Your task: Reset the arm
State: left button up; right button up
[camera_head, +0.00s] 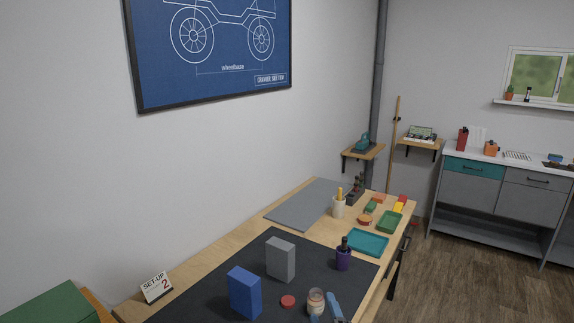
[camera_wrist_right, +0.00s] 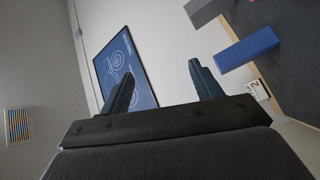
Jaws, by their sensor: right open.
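My right gripper (camera_head: 325,312) shows at the bottom edge of the head view, only its blue fingertips in the picture. In the right wrist view its two fingers (camera_wrist_right: 163,80) stand wide apart with nothing between them. In the head view a small jar (camera_head: 316,298) shows by the fingertips; I cannot tell how near it is. A red lid-like disc (camera_head: 288,301) lies left of it. My left gripper is not in view.
A teal tray (camera_head: 368,242), green tray (camera_head: 390,221) and pale cup (camera_head: 338,207) stand farther back. A set-up card (camera_head: 157,287) stands at left.

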jog(key=s+d+f+m+g+h, duration=0.2)
jog(key=s+d+f+m+g, duration=0.35)
jog(key=s+f, duration=0.4)
jog(key=s+d+f+m+g+h, duration=0.2)
jog(key=s+d+f+m+g, duration=0.35)
jog(key=s+f, duration=0.4)
jog(key=s+d+f+m+g+y, duration=0.1)
jog(key=s+f+g, duration=0.1)
jog(key=s, duration=0.3)
jog(key=s+d+f+m+g, duration=0.1)
jog(key=s+g, duration=0.1)
jog(key=s, duration=0.2)
jog(key=s+a+f+g, duration=0.1)
jog(key=a+f, duration=0.2)
jog(key=f, duration=0.7)
jog(key=s+a+f+g+y, duration=0.1)
jog(key=a+f, duration=0.1)
jog(key=f, duration=0.8)
jog(key=shift+a+f, duration=0.15)
jog(key=shift+a, duration=0.25)
